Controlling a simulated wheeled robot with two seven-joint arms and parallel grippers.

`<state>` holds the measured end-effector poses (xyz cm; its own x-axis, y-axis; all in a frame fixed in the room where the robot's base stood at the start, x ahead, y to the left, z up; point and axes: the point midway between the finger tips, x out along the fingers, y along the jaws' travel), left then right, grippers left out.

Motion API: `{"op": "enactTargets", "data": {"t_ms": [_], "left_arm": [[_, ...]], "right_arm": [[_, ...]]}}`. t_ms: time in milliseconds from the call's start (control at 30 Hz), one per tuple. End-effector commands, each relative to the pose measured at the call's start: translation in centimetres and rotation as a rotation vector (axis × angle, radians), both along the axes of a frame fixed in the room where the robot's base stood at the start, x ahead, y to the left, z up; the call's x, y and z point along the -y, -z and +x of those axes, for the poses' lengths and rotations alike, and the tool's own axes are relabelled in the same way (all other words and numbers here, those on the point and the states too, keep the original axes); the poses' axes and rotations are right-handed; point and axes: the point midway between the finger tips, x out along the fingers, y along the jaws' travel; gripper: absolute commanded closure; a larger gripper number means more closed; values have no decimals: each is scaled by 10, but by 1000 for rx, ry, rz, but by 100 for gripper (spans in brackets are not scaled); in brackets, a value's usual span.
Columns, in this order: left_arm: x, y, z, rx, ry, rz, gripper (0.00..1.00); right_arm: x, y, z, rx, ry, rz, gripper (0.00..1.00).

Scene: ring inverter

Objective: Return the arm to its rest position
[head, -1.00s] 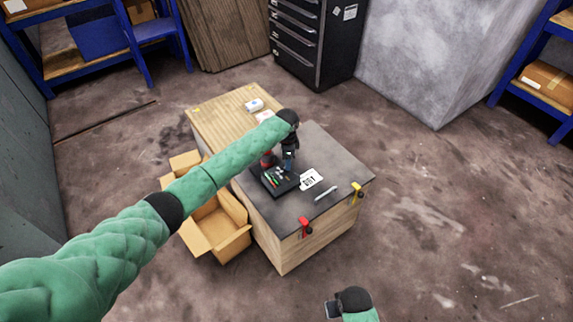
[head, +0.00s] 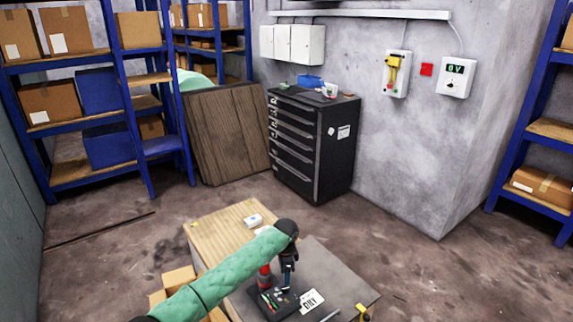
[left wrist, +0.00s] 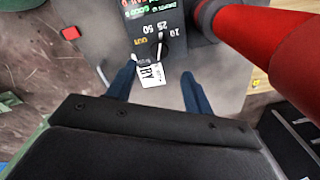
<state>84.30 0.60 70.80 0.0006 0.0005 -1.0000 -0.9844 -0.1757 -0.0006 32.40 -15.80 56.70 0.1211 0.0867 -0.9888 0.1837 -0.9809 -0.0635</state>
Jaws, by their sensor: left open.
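My left arm, in a green quilted sleeve, reaches in from the bottom left of the head view over the workbench. My left gripper (head: 288,280) is above the bench, beside a black box (head: 274,304) with small coloured parts. In the left wrist view the two blue fingers of my left gripper (left wrist: 158,90) are apart, with nothing seen held between them. A white printed card (left wrist: 152,74) shows beyond the fingers, and lies right of the box in the head view (head: 312,301). A red cylinder (left wrist: 250,35) stands close by. My right gripper is not seen.
The bench has a wooden part (head: 215,235) and a grey top (head: 345,283). A yellow clamp (head: 362,311) is at its right edge. An open cardboard box (head: 178,280) is left of it. A black drawer cabinet (head: 335,160) and blue shelves (head: 150,95) stand behind.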

Motion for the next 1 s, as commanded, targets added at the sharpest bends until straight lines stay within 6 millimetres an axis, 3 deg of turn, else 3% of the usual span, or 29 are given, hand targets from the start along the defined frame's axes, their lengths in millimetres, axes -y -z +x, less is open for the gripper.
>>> {"op": "enactTargets", "data": {"t_ms": [200,333,767,900,1000], "left_arm": [[0,0,7,37,-140,-1,48],[9,-18,15,119,-220,-6,48],[33,-133,45,391,-397,-153,48],[38,-171,42,473,-469,-238,48],[37,-186,34,514,-522,-295,48]], "right_arm": [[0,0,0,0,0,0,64],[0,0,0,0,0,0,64],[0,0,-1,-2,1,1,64],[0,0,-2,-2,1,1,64],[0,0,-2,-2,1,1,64]]}}
